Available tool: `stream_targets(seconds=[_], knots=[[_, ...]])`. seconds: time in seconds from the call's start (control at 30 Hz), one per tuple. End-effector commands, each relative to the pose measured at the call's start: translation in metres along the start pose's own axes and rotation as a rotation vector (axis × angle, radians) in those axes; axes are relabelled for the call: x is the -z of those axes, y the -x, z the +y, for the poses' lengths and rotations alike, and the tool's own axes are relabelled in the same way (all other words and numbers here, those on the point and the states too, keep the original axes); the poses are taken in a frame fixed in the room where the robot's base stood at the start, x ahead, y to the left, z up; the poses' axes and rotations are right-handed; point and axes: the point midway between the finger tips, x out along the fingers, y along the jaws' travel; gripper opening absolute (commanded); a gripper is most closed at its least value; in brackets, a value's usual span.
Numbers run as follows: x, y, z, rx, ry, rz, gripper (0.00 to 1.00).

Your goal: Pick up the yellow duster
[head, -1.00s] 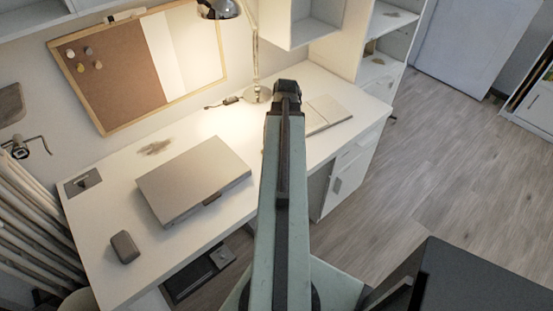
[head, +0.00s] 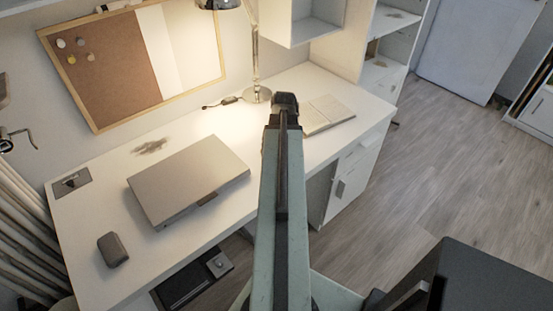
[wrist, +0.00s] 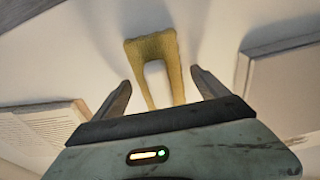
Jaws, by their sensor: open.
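The yellow duster (wrist: 152,45) shows in the wrist view as a yellow, U-shaped piece lying on the white desk, its closed end away from me. My gripper (wrist: 162,88) is open, with one dark finger on each side of the duster. The near ends of the duster reach down between the fingers toward the gripper body, where part of it is hidden. I cannot tell whether the fingers touch it. In the head view my arm covers the place, and the duster is not clearly seen there.
On the desk (head: 90,225) are a silver laptop-like box (head: 188,178), a dark grey rounded object (head: 112,249), a lamp (head: 256,60) and an open book (head: 327,113). A corkboard (head: 110,75) hangs behind. In the wrist view, the book lies left and the box right.

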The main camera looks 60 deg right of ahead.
Motion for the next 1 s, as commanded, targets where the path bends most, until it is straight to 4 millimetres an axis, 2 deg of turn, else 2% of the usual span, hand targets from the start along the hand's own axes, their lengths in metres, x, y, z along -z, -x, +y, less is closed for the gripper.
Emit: stream_targets(seconds=[0.03, 0.23, 0.27, 0.47, 0.63, 0.77, 1.0], knots=[[0.0, 0.001, 0.0, 0.0, 0.0, 0.0, 0.76], [0.0, 0.001, 0.0, 0.0, 0.0, 0.0, 0.21], [0.0, 0.001, 0.0, 0.0, 0.0, 0.0, 0.18], [0.0, 0.001, 0.0, 0.0, -0.001, 0.0, 0.18], [0.002, 0.014, 0.0, 0.0, -0.001, 0.0, 0.18], [0.005, 0.037, 0.0, 0.0, -0.001, 0.0, 0.18], [0.013, 0.089, 0.001, 0.0, -0.001, 0.0, 0.18]])
